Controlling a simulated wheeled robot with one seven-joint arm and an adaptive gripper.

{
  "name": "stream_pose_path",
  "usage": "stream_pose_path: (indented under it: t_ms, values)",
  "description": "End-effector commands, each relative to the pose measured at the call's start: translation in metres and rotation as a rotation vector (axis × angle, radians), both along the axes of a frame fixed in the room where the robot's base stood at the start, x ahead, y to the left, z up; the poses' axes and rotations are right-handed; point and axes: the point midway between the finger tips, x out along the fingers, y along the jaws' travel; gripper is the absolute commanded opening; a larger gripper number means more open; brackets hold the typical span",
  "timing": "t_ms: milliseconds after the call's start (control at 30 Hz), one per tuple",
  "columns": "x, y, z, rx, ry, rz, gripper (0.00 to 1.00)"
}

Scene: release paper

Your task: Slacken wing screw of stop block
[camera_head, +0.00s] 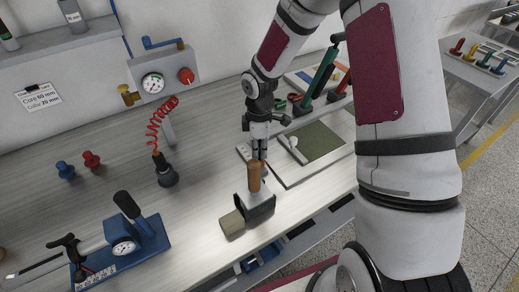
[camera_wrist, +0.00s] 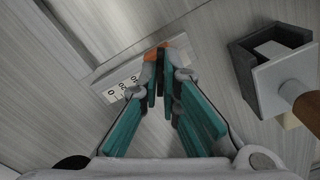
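My gripper (camera_head: 262,152) points down at the bench, at the left edge of a pale board. In the wrist view its teal fingers (camera_wrist: 163,82) come close together over a light bar with a printed scale (camera_wrist: 122,86). Small orange parts (camera_wrist: 162,48) show at the fingertips. I cannot tell whether they are a screw or part of the tips. The stop block and its wing screw cannot be made out clearly; the fingers cover that spot. Whether the fingers grip anything is hidden.
A dark holder with a grey plate and brown handle (camera_head: 254,178) stands close in front of the gripper; it also shows in the wrist view (camera_wrist: 270,85). A blue gauge stand (camera_head: 123,247) is at left front. A green mat (camera_head: 318,140) lies right.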

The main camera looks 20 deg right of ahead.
Motion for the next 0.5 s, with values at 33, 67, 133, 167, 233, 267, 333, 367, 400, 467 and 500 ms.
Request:
stream_pose_path:
  t_ms: [33,67,133,167,233,267,333,367,400,467,500]
  values:
    - [0.0006,-0.0001,0.001,-0.001,-0.002,0.001,0.0]
    - [0.0007,-0.0001,0.001,-0.001,-0.002,0.001,0.0]
    - [0.0007,-0.0001,0.001,-0.001,-0.002,0.001,0.0]
    - [0.0007,-0.0001,0.0009,-0.001,-0.002,0.001,0.0]
    - [0.0006,-0.0001,0.0009,-0.001,-0.002,0.001,0.0]
    - [0.0006,-0.0001,0.0009,-0.001,-0.002,0.001,0.0]
    - [0.0006,-0.0001,0.0009,-0.001,-0.002,0.0,0.07]
    - [0.0006,-0.0001,0.0009,-0.001,-0.002,0.0,0.14]
    - [0.0005,-0.0001,0.0009,-0.001,-0.002,0.0,0.23]
    - [0.0004,0.0,0.0007,-0.001,-0.002,0.0,0.25]
    - [0.0003,0.0,0.0006,0.0,-0.001,0.0,0.25]
